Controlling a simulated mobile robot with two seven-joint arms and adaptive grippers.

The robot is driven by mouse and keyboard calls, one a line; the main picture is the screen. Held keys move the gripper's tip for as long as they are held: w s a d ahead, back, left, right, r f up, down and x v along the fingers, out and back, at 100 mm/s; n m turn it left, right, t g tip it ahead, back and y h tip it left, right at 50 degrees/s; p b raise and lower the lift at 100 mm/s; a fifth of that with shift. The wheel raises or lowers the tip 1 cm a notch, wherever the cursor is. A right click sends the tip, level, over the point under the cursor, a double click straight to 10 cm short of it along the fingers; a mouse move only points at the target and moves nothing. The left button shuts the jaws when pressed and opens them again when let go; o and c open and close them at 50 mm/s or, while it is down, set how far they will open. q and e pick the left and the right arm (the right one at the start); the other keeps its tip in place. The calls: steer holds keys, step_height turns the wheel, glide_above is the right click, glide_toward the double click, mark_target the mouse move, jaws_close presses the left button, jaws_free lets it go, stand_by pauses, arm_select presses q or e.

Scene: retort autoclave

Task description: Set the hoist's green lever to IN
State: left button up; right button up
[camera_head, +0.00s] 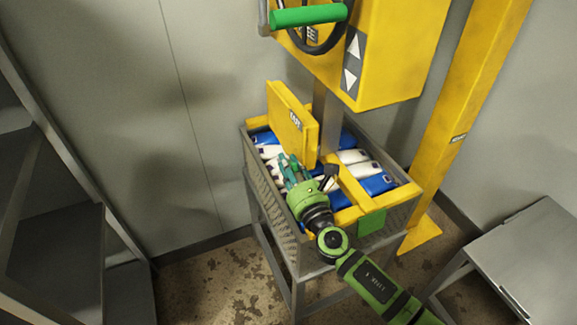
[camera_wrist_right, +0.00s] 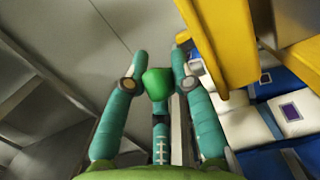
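In the right wrist view, a bright green rounded knob (camera_wrist_right: 158,83) shows between my right gripper's teal fingers (camera_wrist_right: 160,70); it looks like a lever's end. Narrow gaps show on both sides of the knob, so the fingers look open around it, not closed on it. In the head view my right gripper (camera_head: 290,168) reaches over the basket's left side, just below a yellow plate (camera_head: 291,122) with a small label I cannot read. The knob is not clear there. The yellow hoist (camera_head: 392,55) stands above, with a green bar handle (camera_head: 309,15) beside a dark handwheel. My left gripper is not in view.
A grey mesh basket (camera_head: 268,190) on a stand holds blue and white packs (camera_head: 375,183). A yellow post (camera_head: 468,110) stands at right, a grey table (camera_head: 525,255) at lower right, and a dark shelf rack (camera_head: 60,235) at left. The wall is close behind.

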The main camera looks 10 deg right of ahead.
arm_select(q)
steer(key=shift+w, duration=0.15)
arm_select(e)
steer(key=shift+r, duration=0.1)
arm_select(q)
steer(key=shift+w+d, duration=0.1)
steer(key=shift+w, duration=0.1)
arm_select(e)
step_height(320, 180, up, 10)
steer(key=shift+f, duration=0.1)
stand_by(0.4)
